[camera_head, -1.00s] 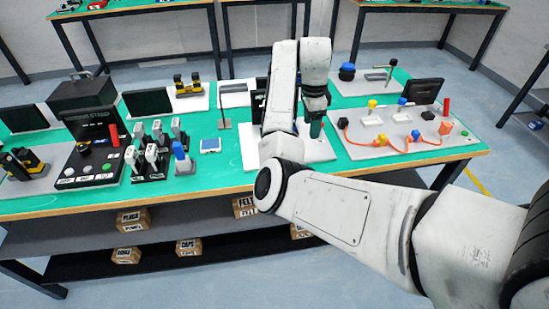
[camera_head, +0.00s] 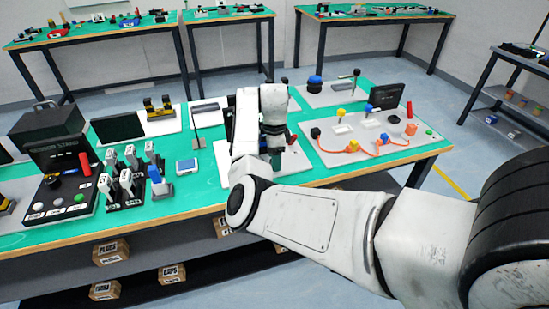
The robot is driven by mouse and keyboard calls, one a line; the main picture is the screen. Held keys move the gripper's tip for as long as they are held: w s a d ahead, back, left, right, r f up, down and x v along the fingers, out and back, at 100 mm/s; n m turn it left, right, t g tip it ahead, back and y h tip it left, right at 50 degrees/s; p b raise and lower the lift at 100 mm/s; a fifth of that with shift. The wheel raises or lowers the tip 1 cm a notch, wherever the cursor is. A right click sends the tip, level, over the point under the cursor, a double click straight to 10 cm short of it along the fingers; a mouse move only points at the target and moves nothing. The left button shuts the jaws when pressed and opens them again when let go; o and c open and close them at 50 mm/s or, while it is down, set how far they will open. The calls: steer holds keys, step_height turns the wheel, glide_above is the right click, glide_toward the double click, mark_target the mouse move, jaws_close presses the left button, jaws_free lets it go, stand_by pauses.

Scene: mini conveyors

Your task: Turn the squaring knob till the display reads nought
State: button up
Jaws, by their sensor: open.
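My gripper (camera_head: 276,152) hangs down at the end of my white arm, over the white base plate (camera_head: 232,174) of a station near the middle of the green table. The jaws are small and dark here, with no object seen between them. A small red part (camera_head: 290,138) shows just right of the gripper. My arm covers most of this station. The squaring knob and the reading on its display cannot be made out; only a dark edge shows behind the arm.
Left of my arm are a small blue-framed device (camera_head: 187,166), several grey-topped upright units (camera_head: 128,183) and a control box with a red handle (camera_head: 85,163). On the right is a board with an orange cable (camera_head: 375,146) and a dark screen (camera_head: 386,96). Open floor lies beyond.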

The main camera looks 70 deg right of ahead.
steer(key=shift+f, duration=0.3)
steer(key=shift+c, duration=0.2)
steer(key=c, duration=1)
steer(key=shift+r+n+p, duration=0.1)
steer(key=shift+n+p, duration=0.2)
steer(key=shift+p, duration=0.1)
